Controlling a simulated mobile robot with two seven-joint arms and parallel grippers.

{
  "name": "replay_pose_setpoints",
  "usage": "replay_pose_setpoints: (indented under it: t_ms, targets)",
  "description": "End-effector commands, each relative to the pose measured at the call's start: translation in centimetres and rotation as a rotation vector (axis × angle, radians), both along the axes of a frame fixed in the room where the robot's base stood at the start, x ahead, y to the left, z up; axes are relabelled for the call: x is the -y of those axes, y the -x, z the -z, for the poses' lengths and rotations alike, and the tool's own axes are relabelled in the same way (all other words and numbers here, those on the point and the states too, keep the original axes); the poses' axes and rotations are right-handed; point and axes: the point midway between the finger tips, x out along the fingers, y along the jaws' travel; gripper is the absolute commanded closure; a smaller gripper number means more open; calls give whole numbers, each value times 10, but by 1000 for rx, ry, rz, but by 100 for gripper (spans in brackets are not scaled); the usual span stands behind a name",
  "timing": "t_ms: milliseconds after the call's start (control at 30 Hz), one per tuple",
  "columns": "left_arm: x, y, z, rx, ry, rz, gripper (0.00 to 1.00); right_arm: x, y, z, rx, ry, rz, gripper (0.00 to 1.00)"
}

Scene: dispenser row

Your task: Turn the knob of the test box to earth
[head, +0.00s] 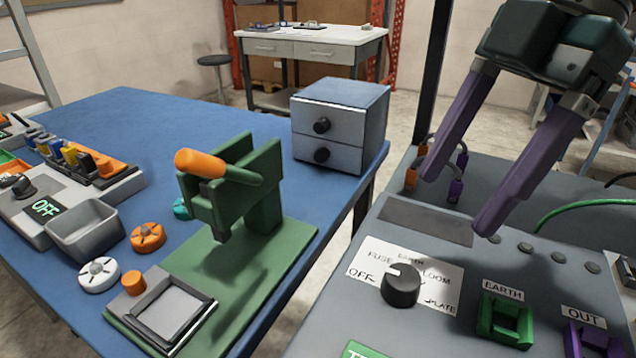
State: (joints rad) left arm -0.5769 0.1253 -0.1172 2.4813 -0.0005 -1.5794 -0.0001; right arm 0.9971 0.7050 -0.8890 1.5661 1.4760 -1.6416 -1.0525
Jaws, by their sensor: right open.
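The test box (330,325) is the grey sloped panel at the lower right. Its black round knob (401,287) sits on a white dial plate (440,285) marked OFF, FUSE, EARTH, LOOM and PLATE. The knob's white mark is on its upper left side, seemingly towards FUSE; the exact setting is hard to tell. My right gripper (456,203) comes in from the upper right with its two purple fingers apart and nothing between them. It hangs above the panel, up and to the right of the knob, not touching it. My left gripper is out of view.
A green EARTH socket (506,320) and a purple OUT socket (592,340) stand right of the dial. Orange and purple plugs with leads (411,178) are near the right fingers. A green press (235,190) and grey drawers (340,125) stand on the blue table (150,120).

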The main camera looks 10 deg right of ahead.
Motion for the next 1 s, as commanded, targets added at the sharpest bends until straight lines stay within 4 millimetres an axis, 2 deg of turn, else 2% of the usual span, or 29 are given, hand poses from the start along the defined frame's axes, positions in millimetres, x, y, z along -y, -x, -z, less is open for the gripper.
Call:
replay_pose_setpoints:
  t_ms: [167, 400, 600, 733, 1000]
  targets:
    - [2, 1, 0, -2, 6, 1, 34, -7, 2, 15, -6, -4, 2, 24]
    - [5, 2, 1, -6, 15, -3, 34, -25, 5, 58, -6, -4, 2, 24]
    - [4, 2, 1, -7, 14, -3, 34, -35, 7, 84, -3, -2, 1, 24]
    - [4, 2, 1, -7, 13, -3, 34, -37, 7, 90, -1, -2, 2, 24]
    - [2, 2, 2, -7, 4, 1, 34, -37, 7, 91, -1, -2, 2, 27]
